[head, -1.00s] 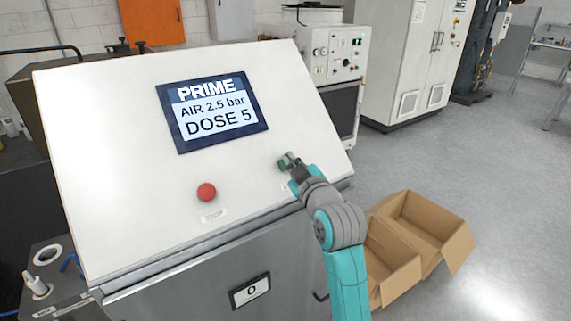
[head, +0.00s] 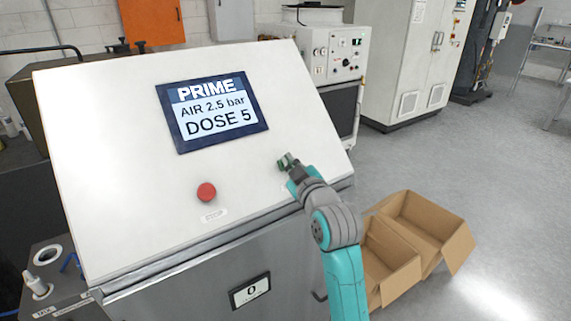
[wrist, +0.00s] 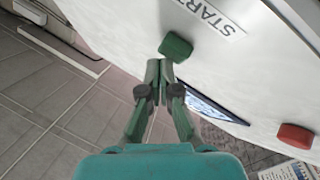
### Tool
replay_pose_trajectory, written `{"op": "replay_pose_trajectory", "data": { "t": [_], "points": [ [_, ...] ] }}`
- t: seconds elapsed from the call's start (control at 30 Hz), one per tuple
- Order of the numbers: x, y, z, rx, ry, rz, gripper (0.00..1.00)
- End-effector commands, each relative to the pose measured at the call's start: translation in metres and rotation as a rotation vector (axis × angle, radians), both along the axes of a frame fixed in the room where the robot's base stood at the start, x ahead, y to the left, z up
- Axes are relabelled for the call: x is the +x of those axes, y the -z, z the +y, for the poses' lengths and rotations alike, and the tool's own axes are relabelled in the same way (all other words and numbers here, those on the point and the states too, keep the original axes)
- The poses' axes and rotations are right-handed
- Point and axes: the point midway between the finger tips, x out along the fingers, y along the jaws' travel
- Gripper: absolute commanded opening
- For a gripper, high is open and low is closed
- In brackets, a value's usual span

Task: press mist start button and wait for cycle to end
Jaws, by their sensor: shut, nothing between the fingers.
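The green start button (wrist: 176,45) sits on the washer's sloped white panel (head: 110,130), beside a label reading START (wrist: 208,16). My gripper (wrist: 160,64) is shut and empty, with its fingertips right at the button's near edge in the wrist view. I cannot tell whether they touch it. In the head view my gripper (head: 293,167) is at the panel's lower right and partly hides the button. The screen (head: 212,111) reads PRIME, AIR 2.5 bar, DOSE 5. It also shows in the wrist view (wrist: 214,103).
A red stop button (head: 206,192) is on the panel left of my gripper, and it shows in the wrist view (wrist: 296,138). An open cardboard box (head: 428,222) stands on the floor to the right. A grey-white machine and a white cabinet (head: 408,60) stand behind.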

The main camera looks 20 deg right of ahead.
Motion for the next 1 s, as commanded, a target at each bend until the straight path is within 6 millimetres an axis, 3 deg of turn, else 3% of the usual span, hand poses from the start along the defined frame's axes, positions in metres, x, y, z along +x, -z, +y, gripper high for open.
{"op": "replay_pose_trajectory", "data": {
  "t": [1.0],
  "points": [
    [0.0054, 0.0057, 0.0018, 0.0, 0.0, 0.0, 0.0]
  ]
}}
